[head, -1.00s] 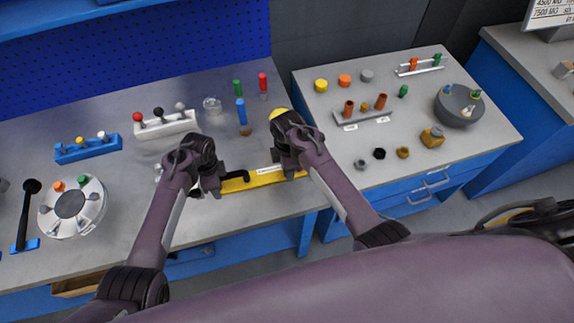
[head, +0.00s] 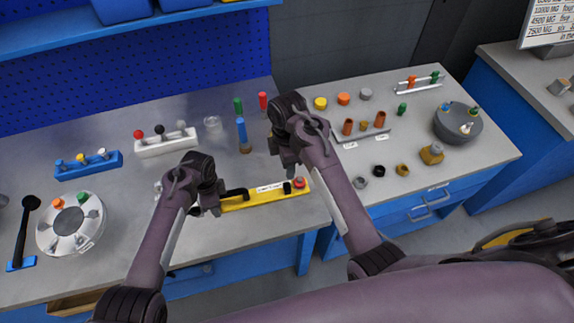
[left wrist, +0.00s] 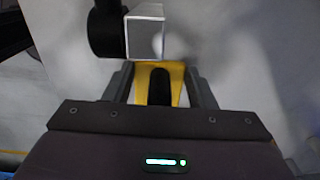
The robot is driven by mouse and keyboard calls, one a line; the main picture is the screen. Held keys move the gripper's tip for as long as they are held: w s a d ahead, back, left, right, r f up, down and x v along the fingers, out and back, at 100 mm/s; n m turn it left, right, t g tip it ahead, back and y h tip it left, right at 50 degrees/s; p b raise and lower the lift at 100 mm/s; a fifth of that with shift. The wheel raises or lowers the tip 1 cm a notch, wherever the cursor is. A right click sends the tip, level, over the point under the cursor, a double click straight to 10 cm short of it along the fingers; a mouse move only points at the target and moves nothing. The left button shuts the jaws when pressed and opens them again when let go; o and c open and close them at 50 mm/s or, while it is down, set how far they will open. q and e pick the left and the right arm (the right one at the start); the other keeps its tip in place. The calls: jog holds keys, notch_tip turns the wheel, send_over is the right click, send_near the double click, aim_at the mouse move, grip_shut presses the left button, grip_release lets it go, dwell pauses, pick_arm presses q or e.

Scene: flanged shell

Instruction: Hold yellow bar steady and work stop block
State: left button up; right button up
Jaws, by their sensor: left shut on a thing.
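The yellow bar (head: 262,197) lies along the front of the left bench, with a white label on it. A black handle-like part (head: 238,193) sits near its left end. My left gripper (head: 212,208) is shut on the yellow bar's left end. In the left wrist view the yellow bar (left wrist: 177,86) shows between its fingers (left wrist: 160,88). My right gripper (head: 288,166) hangs above and behind the bar's right end, apart from it; its jaw opening is unclear.
A blue rack (head: 88,166) and a round fixture (head: 71,224) are left. The right bench holds a grey bowl (head: 458,128) and several small parts.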

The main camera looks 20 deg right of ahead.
pick_arm(q)
jog(key=o, duration=1.5)
